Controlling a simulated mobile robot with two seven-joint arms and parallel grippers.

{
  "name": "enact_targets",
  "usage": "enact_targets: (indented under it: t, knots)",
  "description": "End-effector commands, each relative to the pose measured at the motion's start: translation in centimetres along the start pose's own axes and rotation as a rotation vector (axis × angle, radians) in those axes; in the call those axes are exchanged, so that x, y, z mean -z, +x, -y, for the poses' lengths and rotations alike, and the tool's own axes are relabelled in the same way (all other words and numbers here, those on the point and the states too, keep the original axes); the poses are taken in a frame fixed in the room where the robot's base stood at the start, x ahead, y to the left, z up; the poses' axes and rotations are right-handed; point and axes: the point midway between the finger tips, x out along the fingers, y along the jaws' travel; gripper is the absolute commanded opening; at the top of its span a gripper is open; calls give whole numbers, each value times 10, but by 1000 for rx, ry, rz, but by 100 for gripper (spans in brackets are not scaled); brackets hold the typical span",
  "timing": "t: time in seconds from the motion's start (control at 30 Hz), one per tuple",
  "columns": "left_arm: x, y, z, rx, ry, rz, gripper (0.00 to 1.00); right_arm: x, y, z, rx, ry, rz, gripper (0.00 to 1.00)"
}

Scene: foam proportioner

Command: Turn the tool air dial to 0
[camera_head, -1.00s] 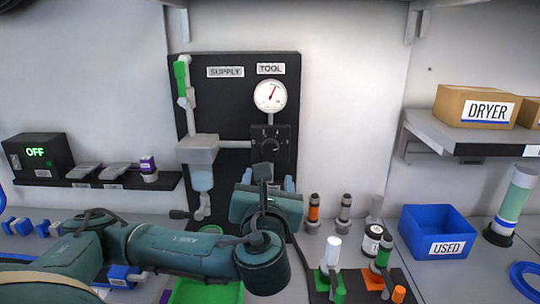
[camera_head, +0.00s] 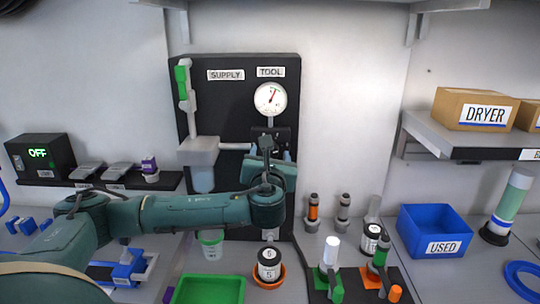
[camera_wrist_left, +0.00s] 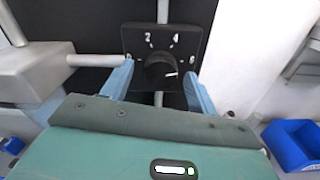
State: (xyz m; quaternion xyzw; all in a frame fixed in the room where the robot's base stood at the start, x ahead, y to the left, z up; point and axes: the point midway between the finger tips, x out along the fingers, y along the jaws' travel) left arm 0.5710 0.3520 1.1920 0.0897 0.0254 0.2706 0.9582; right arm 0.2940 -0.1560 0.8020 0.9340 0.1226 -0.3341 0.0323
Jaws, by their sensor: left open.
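The tool air dial is a black round knob (camera_wrist_left: 160,74) on a black square plate with white numerals, seen in the left wrist view. A short white mark on the knob points to the right. My left gripper (camera_wrist_left: 159,82) is open, its two blue fingers on either side of the knob; I cannot tell whether they touch it. In the head view my left gripper (camera_head: 270,155) and wrist hide the knob. The round white gauge (camera_head: 270,98) under the TOOL label (camera_head: 271,72) has its red needle pointing up and slightly right. My right gripper is not in view.
The grey supply block (camera_head: 199,150) and its pipe stand left of the dial. Below are a green tray (camera_head: 208,290), a black-and-white jar (camera_head: 268,264) and a black mat with several fittings. A blue USED bin (camera_head: 436,232) is at the right.

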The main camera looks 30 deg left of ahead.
Motion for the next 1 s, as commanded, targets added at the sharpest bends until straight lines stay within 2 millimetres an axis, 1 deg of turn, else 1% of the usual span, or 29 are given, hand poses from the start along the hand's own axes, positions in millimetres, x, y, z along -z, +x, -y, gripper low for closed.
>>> enact_targets:
  t: [0.13,0.67,0.87,1.0]
  knots:
    - [0,0,0,0,0,0,58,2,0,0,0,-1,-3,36]
    - [0,0,0,0,0,0,15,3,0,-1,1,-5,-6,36]
    - [0,0,0,0,-12,-1,14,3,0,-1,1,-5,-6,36]
    - [1,-1,0,0,-50,-2,14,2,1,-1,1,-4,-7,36]
